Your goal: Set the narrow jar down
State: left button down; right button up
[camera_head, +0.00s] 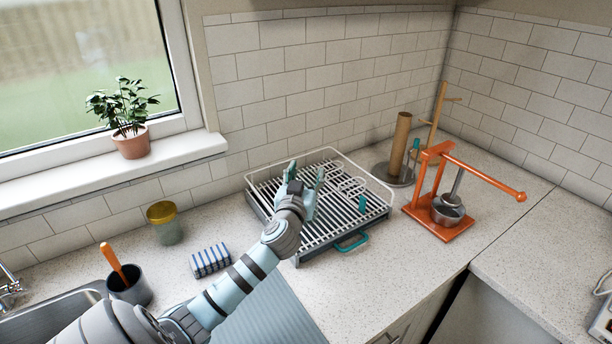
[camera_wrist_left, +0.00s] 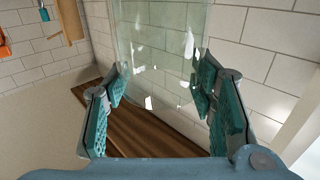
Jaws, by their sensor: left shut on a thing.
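My left gripper (camera_head: 304,179) is over the dish rack (camera_head: 262,206) in the head view, fingers pointing away from me. In the left wrist view its teal-padded fingers (camera_wrist_left: 160,88) are shut on a clear, slightly green glass vessel (camera_wrist_left: 160,45), which I take to be the narrow jar. One finger is on each side of its wall. The vessel fills the top middle of that view and its far end is cut off. In the head view I cannot make it out between the fingers. My right gripper is not in view.
A yellow-lidded jar (camera_head: 165,223), a striped sponge (camera_head: 210,260) and a dark cup (camera_head: 130,286) stand left of the rack. An orange press (camera_head: 440,205) and a towel holder (camera_head: 400,145) stand right. Counter in front of the press (camera_head: 400,275) is clear.

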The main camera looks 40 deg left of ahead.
pick_arm(q)
jog(key=c, duration=0.7)
grip_release()
jog(key=v, duration=1.2)
jog(key=shift+b, duration=0.35)
